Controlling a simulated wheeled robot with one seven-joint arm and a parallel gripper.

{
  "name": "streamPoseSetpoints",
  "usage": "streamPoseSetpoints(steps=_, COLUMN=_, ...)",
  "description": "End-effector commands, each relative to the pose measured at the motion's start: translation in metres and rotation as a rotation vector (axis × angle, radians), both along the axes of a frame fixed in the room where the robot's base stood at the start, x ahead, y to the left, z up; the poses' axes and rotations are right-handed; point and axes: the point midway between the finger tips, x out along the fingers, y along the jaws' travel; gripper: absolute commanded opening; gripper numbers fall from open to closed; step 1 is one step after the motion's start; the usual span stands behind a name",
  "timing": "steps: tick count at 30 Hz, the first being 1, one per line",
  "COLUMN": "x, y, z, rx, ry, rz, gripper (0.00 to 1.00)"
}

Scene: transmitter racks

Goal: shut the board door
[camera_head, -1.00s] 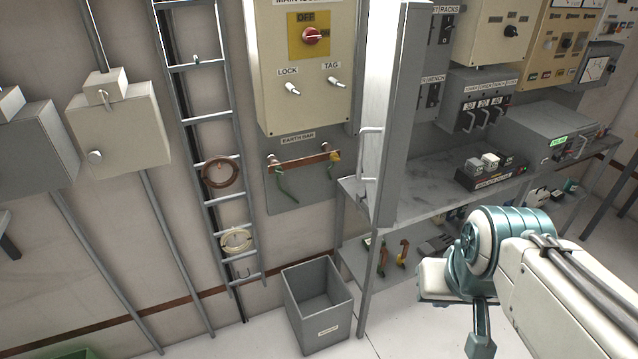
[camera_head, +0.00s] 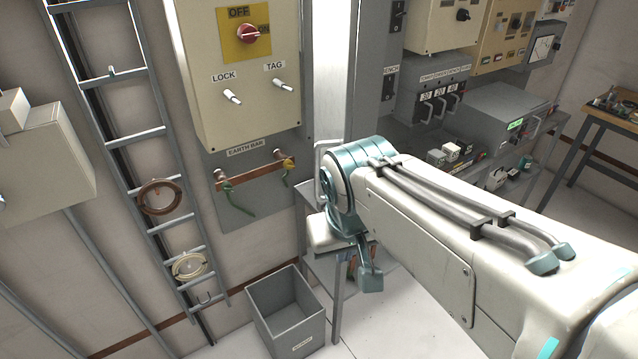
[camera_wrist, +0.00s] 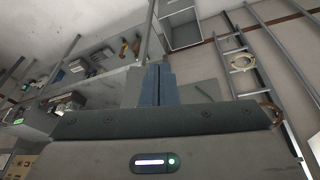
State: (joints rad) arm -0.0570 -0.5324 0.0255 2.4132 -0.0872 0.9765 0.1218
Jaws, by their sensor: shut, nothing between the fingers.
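The board door is a tall grey panel (camera_head: 371,75) with a bright inner side, seen nearly edge-on in the head view. It stands open at the right of the cream isolator board. Its pale bar handle (camera_head: 319,160) is on its left side, partly hidden by my arm. My arm crosses in front of the door's lower part. My gripper's fingers are hard to make out in the head view. In the wrist view my gripper (camera_wrist: 158,84) is shut and empty, with dark fingers together. A grey surface lies just behind them; I cannot tell whether they touch it.
A grey open bin (camera_head: 286,312) stands on the floor below the earth bar (camera_head: 250,172). A ladder (camera_head: 135,135) with hanging coils is at left. Shelves and a grey unit (camera_head: 500,110) are at right. Bare floor shows around the bin.

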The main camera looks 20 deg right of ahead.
Motion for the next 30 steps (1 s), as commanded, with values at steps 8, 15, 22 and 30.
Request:
streamPoseSetpoints(steps=8, x=0.063, y=0.046, z=0.041, rx=-0.273, ry=0.01, rz=-0.118, gripper=0.0)
streamPoseSetpoints(steps=15, x=0.092, y=0.081, z=0.075, rx=-0.396, ry=-0.104, rz=-0.252, gripper=0.0)
streamPoseSetpoints(steps=22, x=0.1, y=0.075, z=0.067, rx=-0.411, ry=-0.124, rz=-0.279, gripper=0.0)
streamPoseSetpoints(steps=30, x=0.117, y=0.044, z=0.022, rx=-0.411, ry=-0.119, rz=-0.28, gripper=0.0)
